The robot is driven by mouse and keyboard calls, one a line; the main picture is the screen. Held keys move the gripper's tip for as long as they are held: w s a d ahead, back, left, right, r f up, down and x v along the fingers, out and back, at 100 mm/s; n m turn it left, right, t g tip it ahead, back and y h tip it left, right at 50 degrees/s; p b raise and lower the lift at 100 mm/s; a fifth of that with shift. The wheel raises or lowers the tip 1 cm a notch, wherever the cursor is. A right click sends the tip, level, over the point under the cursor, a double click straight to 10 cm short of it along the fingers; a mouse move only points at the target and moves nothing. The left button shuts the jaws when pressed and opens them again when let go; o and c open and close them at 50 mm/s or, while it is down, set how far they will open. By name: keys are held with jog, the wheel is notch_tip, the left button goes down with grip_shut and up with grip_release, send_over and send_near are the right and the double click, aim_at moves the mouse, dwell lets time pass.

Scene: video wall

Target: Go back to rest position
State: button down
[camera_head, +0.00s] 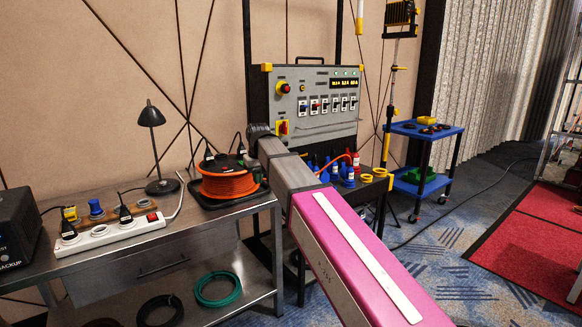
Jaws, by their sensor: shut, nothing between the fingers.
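My arm reaches in from the lower right, with a pink link with a white strip, then a grey section. It ends in a dark joint above the right side of an orange cable reel. My gripper's fingers do not show; they are out of sight beyond or behind the arm. The orange cable reel (229,186) stands on the right end of a metal workbench (150,266). From this view I cannot tell whether any part of my arm touches the reel.
A black lamp (151,117) and a white power strip (110,233) are on the workbench. A grey control panel (317,104) stands behind my arm, above a dark table with blue and red connectors. A blue cart (425,131) is at right. Carpet beyond is mostly open, with a cable across it.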

jog(key=s+d+f+m, duration=0.1)
jog(key=s+d+f, duration=0.2)
jog(key=d+f, duration=0.55)
jog(key=s+d+f+m, duration=0.2)
jog(key=s+d+f, duration=0.1)
jog(key=d+f, duration=0.6)
jog(key=s+d+f+m+g, duration=0.1)
jog(key=s+d+f+m, duration=0.2)
jog(key=s+d+f, duration=1)
notch_tip(320, 180, down, 3)
jog(key=shift+s+d+r+h, duration=0.2)
jog(key=shift+s+d+h, duration=0.2)
jog(key=shift+d, duration=0.05)
